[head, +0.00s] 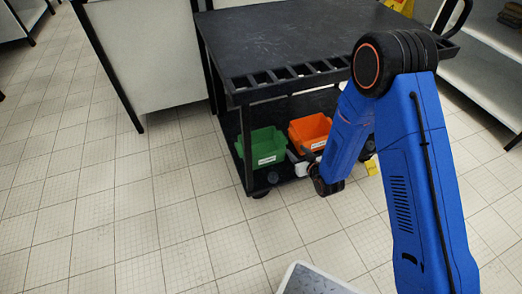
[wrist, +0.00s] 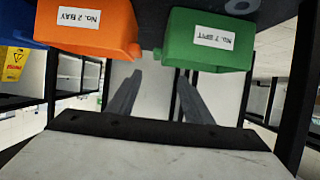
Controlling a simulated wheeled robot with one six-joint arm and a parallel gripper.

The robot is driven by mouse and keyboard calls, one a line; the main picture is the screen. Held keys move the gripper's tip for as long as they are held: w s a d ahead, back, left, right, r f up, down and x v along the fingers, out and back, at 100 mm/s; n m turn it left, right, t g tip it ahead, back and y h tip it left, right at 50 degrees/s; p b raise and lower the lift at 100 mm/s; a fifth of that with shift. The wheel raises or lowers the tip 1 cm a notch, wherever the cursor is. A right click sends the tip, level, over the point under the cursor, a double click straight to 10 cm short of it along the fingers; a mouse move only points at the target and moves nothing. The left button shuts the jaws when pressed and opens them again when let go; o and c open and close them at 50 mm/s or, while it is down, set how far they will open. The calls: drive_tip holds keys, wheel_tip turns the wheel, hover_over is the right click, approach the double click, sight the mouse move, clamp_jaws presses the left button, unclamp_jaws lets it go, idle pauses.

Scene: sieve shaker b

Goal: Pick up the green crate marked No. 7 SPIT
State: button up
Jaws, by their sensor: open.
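The green crate (head: 262,145) stands on the lower shelf of a dark cart, at its left end in the head view. In the wrist view, which looks upside down, the green crate (wrist: 210,50) is at the top right, its white label reading No. 7 SPIT. My gripper (wrist: 160,76) is open and empty. Its two grey fingers point toward the crates, around the gap between the green crate and an orange one, with the right finger nearer the green crate. Neither finger visibly holds anything. In the head view my forearm and wrist partly hide the gripper.
The orange crate (head: 308,130), labelled No. 2 BAY in the wrist view, stands beside the green one. The cart's dark top (head: 290,40) overhangs the lower shelf. A cart leg (head: 246,150) stands at the green crate's left. Tiled floor (head: 150,220) in front is clear.

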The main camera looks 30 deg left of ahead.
approach(282, 135)
drive_tip(key=x, duration=0.4)
drive_tip(key=shift+s+a+f, duration=0.25)
drive_tip(key=shift+s, duration=0.1)
drive_tip(key=shift+w+x, duration=0.25)
drive_tip(key=shift+x, duration=2.4)
drive_tip(key=shift+d+r, duration=0.15)
clamp_jaws()
